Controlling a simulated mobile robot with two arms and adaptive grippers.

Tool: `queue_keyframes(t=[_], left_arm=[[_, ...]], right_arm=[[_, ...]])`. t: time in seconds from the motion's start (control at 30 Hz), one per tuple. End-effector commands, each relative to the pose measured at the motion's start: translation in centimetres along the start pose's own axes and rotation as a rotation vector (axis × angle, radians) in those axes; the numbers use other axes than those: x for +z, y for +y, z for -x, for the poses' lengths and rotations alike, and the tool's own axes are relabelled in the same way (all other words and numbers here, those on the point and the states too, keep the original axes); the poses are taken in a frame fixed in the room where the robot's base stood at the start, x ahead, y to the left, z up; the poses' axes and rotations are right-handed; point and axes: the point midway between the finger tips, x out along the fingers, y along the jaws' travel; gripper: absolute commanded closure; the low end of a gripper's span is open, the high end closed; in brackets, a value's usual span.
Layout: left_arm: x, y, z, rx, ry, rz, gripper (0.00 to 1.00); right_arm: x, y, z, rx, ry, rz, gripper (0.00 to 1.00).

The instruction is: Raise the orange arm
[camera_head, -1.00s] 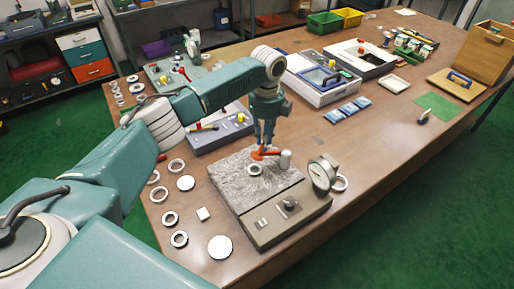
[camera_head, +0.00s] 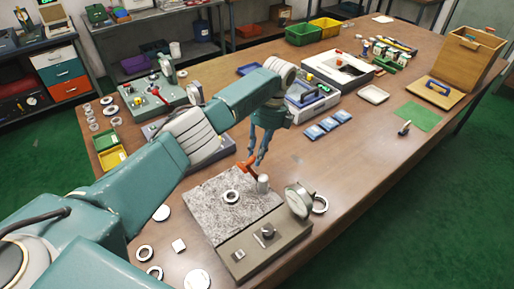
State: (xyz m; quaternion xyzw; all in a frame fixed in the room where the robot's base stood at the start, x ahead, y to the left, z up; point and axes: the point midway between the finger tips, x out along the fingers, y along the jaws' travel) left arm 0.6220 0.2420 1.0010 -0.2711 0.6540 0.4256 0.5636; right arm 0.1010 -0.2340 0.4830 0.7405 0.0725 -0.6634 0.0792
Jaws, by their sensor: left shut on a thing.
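The orange arm (camera_head: 247,168) is on the measuring device, beside a short grey post (camera_head: 263,184) at the back edge of a grey stone plate (camera_head: 208,205). It is tilted. My left gripper (camera_head: 258,161) points down and is shut on the orange arm; its fingertips partly hide it. A metal bearing ring (camera_head: 231,196) lies on the stone plate below the orange arm. A round dial gauge (camera_head: 299,200) stands at the device's right side. My right gripper is not in view.
Several loose rings and discs lie left of the device, such as a white disc (camera_head: 197,280). One ring (camera_head: 320,204) lies right of the gauge. Blue packets (camera_head: 328,124) and a white-grey case (camera_head: 312,103) are behind. The table's right front is clear.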

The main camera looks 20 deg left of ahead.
Motion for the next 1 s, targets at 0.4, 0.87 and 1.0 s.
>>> queue_keyframes(t=[0.4,0.87,1.0], left_arm=[[-0.6,-0.4,-0.5,-0.004,0.006,-0.008,1.0],[-0.2,-0.3,0.6,-0.004,0.0,-0.002,0.65],[-0.3,-0.5,2.9,-0.005,0.0,-0.004,0.65]], right_arm=[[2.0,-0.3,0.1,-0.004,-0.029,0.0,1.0],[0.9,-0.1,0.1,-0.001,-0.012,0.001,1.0],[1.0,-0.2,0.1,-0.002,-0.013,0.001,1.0]])
